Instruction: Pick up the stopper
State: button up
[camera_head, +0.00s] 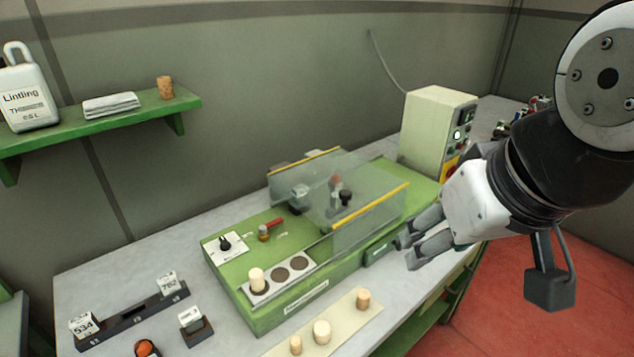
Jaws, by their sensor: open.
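Several cork stoppers are in view. Three stand on a cream board at the front of the bench: a small one (295,345) at left, a wider pale one (321,332) in the middle, and a tan one (363,299) at right. A pale stopper (257,281) stands at the first spot of a plate with round dark recesses on the green machine. A darker cork (165,87) stands on the wall shelf. My gripper (409,250) is open and empty, above and to the right of the board, its fingers pointing left near the machine's front right side.
The green machine (225,277) has clear guards with yellow edges (372,207). A control box (437,130) stands behind it. Numbered blocks on a dark rail (125,318) and an orange-topped item (146,348) are at front left. The shelf (100,122) holds a jug and cloth.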

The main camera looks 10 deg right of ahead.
aim_at(363, 296)
jog(key=k, duration=0.6)
jog(key=k+j, duration=0.1)
jog(key=j, duration=0.3)
jog(key=k+j+z, duration=0.1)
jog(key=j, duration=0.3)
jog(key=k+j, duration=0.15)
jog(key=j, duration=0.2)
jog(key=k+j+z, duration=0.1)
jog(key=j, duration=0.3)
jog(key=k+j, duration=0.2)
jog(key=j, duration=0.15)
jog(key=z, duration=0.05)
